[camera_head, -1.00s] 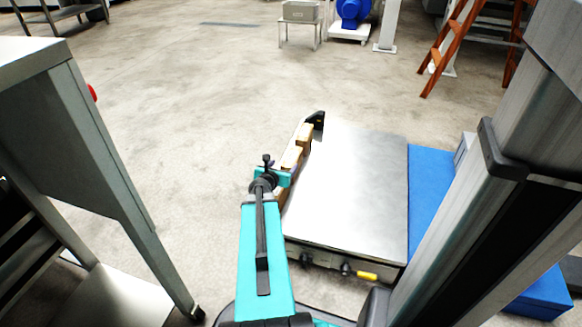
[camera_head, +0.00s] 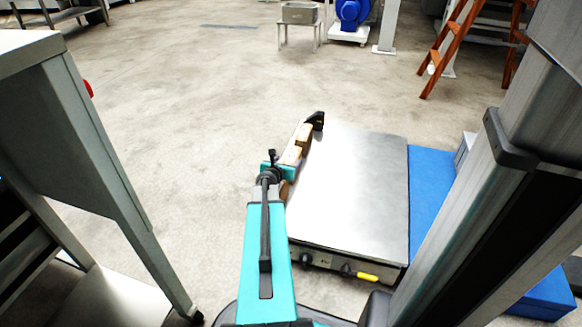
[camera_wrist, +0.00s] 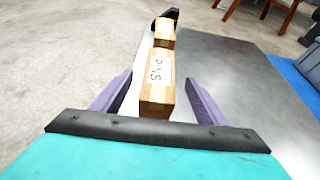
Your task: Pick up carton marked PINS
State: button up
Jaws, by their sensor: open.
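The carton marked PINS (camera_wrist: 157,86) is a small brown box with a white label on top, in the middle of the wrist view. It stands in a row along the left edge of a flat metal-topped unit. My gripper (camera_wrist: 160,95) is open, with one purple finger on each side of the carton's near end. I cannot tell whether the fingers touch it. In the head view my gripper (camera_head: 280,165) is at the unit's left edge, and my wrist hides most of the near carton.
A second brown carton (camera_wrist: 164,33) stands just beyond, also in the head view (camera_head: 303,137). A black end piece (camera_head: 316,120) closes the row's far end. The metal top (camera_head: 350,190) is bare. A blue block (camera_head: 425,190) lies right of it; a grey table (camera_head: 60,130) stands left.

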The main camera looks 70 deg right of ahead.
aim_at(291, 157)
jog(key=shift+b+x, duration=0.5)
jog(key=shift+x, duration=0.45)
jog(key=shift+b+x, duration=0.7)
jog(key=shift+x, duration=0.95)
grip_shut()
